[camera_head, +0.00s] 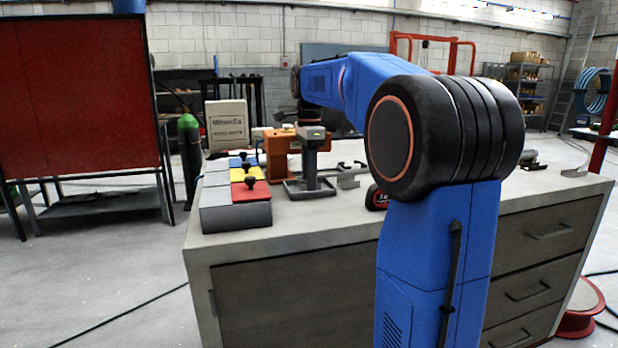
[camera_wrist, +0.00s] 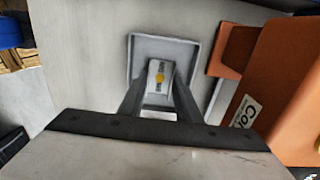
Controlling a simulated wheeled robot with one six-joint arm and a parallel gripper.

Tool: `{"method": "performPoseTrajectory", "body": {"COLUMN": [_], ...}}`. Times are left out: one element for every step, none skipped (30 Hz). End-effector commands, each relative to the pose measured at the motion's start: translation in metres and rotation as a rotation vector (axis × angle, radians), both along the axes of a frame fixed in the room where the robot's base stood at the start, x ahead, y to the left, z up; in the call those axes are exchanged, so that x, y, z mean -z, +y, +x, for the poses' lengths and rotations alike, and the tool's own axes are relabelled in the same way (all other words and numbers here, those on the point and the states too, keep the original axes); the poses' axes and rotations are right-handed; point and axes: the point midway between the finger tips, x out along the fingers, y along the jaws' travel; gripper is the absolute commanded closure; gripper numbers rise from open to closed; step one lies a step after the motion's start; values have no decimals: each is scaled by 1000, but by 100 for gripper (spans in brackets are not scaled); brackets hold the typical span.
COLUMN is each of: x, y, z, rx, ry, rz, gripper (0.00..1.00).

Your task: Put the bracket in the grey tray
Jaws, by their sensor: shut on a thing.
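My gripper (camera_head: 310,172) points down over the square grey tray (camera_head: 290,189) on the bench. In the wrist view its two fingers (camera_wrist: 160,92) are closed on a small pale piece (camera_wrist: 159,68) with a yellow spot and dark lettering. This piece is inside the outline of the tray (camera_wrist: 196,48); I cannot tell whether it touches the tray floor. Its shape is mostly hidden, so I cannot confirm that it is the bracket. A notched grey metal piece (camera_head: 348,181) lies on the bench just right of the tray.
An orange device (camera_head: 278,150) stands close behind the tray; it fills the right of the wrist view (camera_wrist: 280,100). A grey case with red, yellow and blue lids (camera_head: 237,215) stands left. A beige box (camera_head: 227,124) is behind. The front bench strip is clear.

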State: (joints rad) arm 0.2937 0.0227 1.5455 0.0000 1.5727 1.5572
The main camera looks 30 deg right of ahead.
Motion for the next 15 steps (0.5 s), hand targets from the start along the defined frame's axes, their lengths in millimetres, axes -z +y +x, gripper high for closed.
{"method": "performPoseTrajectory", "body": {"x": [0, 0, 0, 0, 1, 2, 2, 3, 2, 2, 2, 2, 2, 2, 2], "y": [0, 0, 0, 0, 0, 0, 0, 0, 0, 0, 0, 0, 0, 0, 0], "z": [0, 0, 0, 0, 0, 0, 0, 0, 0, 0, 0, 0, 0, 0, 0], "rx": [0, 0, 0, 0, 0, 0, 0, 0, 0, 0, 0, 0, 0, 0, 0], "ry": [0, 0, 0, 0, 0, 0, 1, 0, 0, 0, 0, 0, 0, 0, 1], "rz": [0, 0, 0, 0, 0, 0, 0, 0, 0, 0, 0, 0, 0, 0, 0], "gripper": [97, 97, 97, 97, 97, 97, 97, 65, 55, 51, 51, 51, 51, 51, 51]}}
